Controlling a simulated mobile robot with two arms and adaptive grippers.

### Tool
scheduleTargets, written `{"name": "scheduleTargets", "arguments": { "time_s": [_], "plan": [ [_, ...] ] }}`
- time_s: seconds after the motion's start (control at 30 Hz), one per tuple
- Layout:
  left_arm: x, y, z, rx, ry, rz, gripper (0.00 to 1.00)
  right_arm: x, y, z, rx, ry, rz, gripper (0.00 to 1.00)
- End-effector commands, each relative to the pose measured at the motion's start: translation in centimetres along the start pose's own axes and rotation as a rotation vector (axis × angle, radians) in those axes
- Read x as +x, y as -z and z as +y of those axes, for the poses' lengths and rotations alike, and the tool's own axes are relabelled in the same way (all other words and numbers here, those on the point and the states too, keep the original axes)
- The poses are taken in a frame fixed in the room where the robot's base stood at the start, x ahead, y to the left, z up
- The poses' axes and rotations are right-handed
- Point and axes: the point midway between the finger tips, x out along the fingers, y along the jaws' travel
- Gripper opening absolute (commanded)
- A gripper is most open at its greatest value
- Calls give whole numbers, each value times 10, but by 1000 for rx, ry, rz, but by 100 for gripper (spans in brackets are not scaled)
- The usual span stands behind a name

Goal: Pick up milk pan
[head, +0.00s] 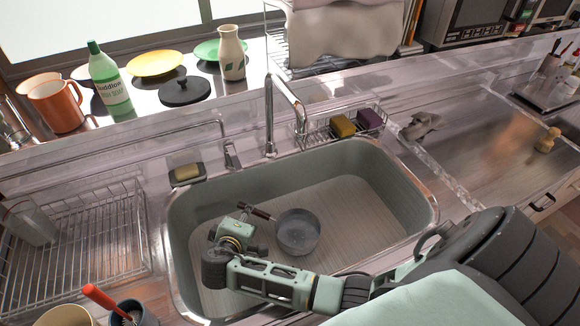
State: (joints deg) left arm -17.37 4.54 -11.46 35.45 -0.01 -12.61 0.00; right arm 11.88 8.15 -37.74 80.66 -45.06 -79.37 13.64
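The milk pan (298,236) is a small grey pan on the floor of the sink basin, right of my gripper. Its dark brown handle (262,214) points up and left. My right arm comes in from the right across the front of the sink. My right gripper (243,215) is over the basin, close to the outer end of the handle. Its fingers are small and partly hidden by the wrist, so I cannot tell whether they touch the handle or are open. My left gripper is not in view.
The grey sink (390,190) walls surround the pan, with the faucet (270,115) behind. Sponges (342,126) sit in a rack at the back. A cup with a red-handled utensil (105,301) stands front left.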

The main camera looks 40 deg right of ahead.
Motion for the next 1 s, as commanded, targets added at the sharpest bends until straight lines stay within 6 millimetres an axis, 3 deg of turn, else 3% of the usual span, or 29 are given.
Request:
{"name": "scheduleTargets", "arguments": {
  "time_s": [0.33, 0.67, 1.0],
  "plan": [
    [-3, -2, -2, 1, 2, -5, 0, 47, -6, -2, -1, 0, -1, 39],
    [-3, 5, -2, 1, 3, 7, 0, 55, -6, -3, 0, 1, -1, 39],
    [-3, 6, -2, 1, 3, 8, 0, 55, -6, -3, 0, 2, -1, 10]
  ]
}}
